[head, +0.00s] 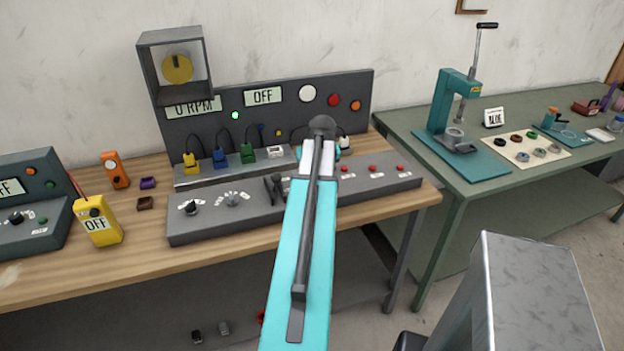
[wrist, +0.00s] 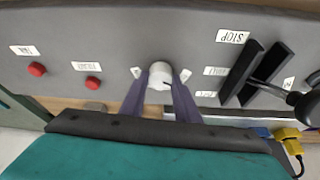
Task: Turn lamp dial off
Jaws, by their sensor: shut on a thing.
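A small white dial (wrist: 160,75), taken to be the lamp dial, stands out from the grey sloped console panel in the wrist view. It has a short dark mark on its face and a small label on each side, too blurred to read. My gripper (wrist: 160,82) has one finger on each side of the dial and is shut on it. In the head view my gripper (head: 318,160) is over the grey console (head: 260,210), and my turquoise arm hides the dial.
In the wrist view, a lever (wrist: 268,82) in a slot labelled STOP stands right of the dial, and red buttons (wrist: 37,69) lie left. In the head view, a black dial (head: 191,207), a yellow OFF box (head: 98,222) and a green table (head: 560,180) show.

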